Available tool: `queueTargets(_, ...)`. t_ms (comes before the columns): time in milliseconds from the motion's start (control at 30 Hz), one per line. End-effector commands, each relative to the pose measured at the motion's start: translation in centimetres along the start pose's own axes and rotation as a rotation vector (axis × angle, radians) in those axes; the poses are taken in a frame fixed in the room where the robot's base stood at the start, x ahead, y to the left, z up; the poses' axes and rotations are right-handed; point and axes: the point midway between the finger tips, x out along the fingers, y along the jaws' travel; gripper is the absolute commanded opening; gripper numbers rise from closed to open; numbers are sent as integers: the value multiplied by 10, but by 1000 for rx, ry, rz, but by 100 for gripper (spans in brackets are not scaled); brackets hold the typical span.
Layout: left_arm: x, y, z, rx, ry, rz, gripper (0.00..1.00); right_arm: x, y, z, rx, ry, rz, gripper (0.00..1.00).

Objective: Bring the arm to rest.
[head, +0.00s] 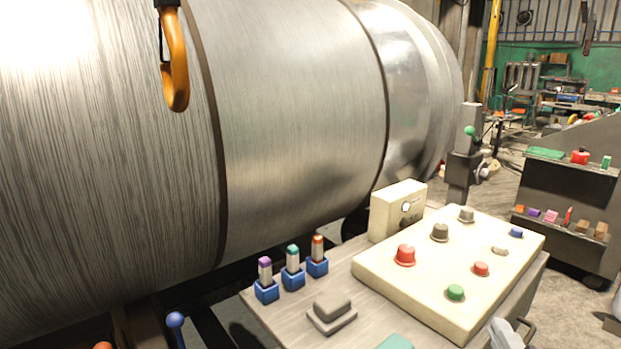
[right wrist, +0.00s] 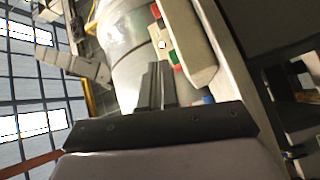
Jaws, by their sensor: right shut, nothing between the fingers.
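My right gripper (right wrist: 156,82) is in the right wrist view. Its two dark fingers are together and nothing is between them. They point towards the cream control panel (right wrist: 188,45) and the big metal cylinder (right wrist: 125,40), apart from both as far as I can tell. In the head view only a small pale part of my right gripper (head: 507,335) shows at the bottom edge, in front of the console's near right corner; its fingers cannot be made out there. My left gripper is in neither view.
The metal cylinder (head: 300,110) fills the left and middle, with an orange hook (head: 175,75) before it. The control panel (head: 450,270) carries several knobs and buttons. Several blue holders (head: 292,278) and a grey block (head: 332,309) are beside it. A shelf cart (head: 570,190) stands right.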

Motion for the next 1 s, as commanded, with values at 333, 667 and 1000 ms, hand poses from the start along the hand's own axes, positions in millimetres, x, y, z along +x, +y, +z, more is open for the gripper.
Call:
queueTargets(333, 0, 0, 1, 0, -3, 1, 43, -110, -148, 51, 656, -551, -624, 0)
queueTargets(667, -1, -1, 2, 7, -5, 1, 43, -212, -202, 41, 915, -905, -977, 0)
queueTargets(1000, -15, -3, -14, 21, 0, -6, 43, -177, -210, 31, 971, -738, -888, 0)
